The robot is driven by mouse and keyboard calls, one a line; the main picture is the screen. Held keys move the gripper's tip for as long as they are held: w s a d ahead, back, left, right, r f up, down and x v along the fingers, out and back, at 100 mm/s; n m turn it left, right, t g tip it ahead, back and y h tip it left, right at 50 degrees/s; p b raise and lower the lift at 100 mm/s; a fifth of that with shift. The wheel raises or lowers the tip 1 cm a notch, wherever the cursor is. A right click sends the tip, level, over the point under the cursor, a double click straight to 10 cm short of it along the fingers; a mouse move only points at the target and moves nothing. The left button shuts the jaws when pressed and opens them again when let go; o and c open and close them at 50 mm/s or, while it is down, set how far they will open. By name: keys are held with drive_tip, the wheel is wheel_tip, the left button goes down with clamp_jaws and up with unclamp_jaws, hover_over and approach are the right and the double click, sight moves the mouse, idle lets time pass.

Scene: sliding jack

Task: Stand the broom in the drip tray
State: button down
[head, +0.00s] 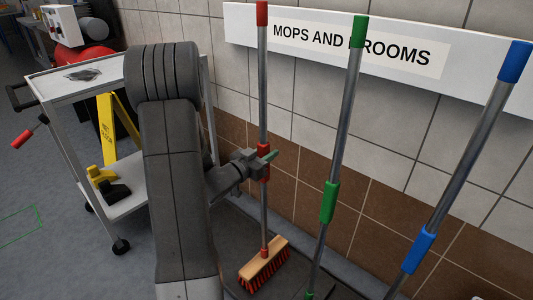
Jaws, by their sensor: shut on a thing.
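The broom (264,205) has a grey pole with a red top and red grip, a wooden head and red and black bristles. It is close to upright in front of the tiled wall. My gripper (263,158) is shut on its pole at the red grip, about halfway up. The drip tray (237,236) appears as a dark, flat area along the wall foot, partly hidden by my arm. The broom head is over it in the picture; I cannot tell whether the bristles touch it.
A green-banded pole (340,130) and a blue-banded pole (460,170) lean to the right of the broom. A white "MOPS AND BROOMS" board (470,75) runs along the wall. A trolley (50,85) with a yellow sign (107,125) stands left; grey floor is free there.

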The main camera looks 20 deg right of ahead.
drive_tip(key=shift+f+b, duration=0.35)
drive_tip(key=shift+f, duration=0.1)
idle(0.3)
drive_tip(key=c, duration=1)
unclamp_jaws()
drive_tip(key=p+v, duration=0.2)
drive_tip(key=v, duration=1.2)
drive_tip(key=shift+d+p, duration=0.1)
drive_tip(key=shift+p, duration=0.25)
drive_tip(key=shift+f, duration=0.1)
drive_tip(key=b+x, duration=0.2)
drive_tip(key=x, duration=1.1)
drive_tip(key=shift+w+d+b, duration=0.2)
drive_tip(key=shift+d+b, duration=0.15)
drive_tip(key=shift+b, duration=0.05)
drive_tip(key=shift+r, duration=0.25)
